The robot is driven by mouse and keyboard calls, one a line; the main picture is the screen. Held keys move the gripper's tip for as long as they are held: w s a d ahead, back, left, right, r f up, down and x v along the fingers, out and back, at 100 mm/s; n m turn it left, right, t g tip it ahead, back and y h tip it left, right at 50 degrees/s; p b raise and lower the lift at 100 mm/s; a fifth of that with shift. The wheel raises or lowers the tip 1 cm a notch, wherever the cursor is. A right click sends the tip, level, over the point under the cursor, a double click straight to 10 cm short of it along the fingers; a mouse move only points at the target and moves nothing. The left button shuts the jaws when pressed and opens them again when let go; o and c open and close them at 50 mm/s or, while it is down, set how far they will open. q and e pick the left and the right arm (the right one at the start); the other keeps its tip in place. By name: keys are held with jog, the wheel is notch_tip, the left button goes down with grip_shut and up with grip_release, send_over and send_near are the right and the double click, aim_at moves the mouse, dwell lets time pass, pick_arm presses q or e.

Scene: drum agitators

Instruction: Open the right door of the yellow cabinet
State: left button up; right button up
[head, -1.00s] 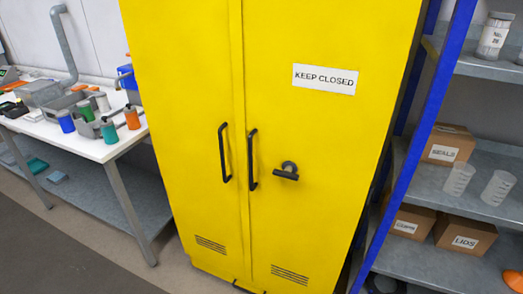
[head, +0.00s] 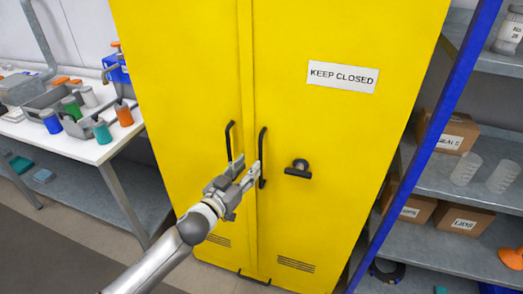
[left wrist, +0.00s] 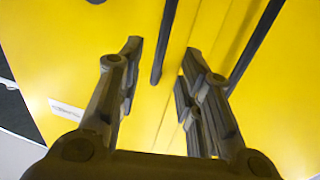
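The yellow cabinet's right door (head: 330,150) is shut and carries a "KEEP CLOSED" label (head: 342,76). Its black bar handle (head: 263,140) stands upright beside the centre seam. A black knob (head: 298,168) sits to the right of it. The left door's handle (head: 229,135) is just left of the seam. My left gripper (head: 247,165) is open in front of the handles and hides part of them. In the left wrist view my open fingers (left wrist: 160,52) have the right door's handle (left wrist: 166,45) showing between them; I cannot tell whether it lies inside the grasp. My right gripper is out of view.
A white bench (head: 75,135) with several coloured containers stands left of the cabinet. A blue-framed shelf unit (head: 425,140) with boxes (head: 463,219) and clear beakers stands close on the right. The floor in front of the cabinet shows no loose objects.

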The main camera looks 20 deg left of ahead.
aim_at(260, 154)
pick_arm(q)
jog(key=p+x, duration=0.1)
jog(key=x, duration=0.7)
jog(key=shift+w+f, duration=0.1)
jog(key=shift+w, duration=0.2)
jog(key=shift+a, duration=0.1)
grip_shut()
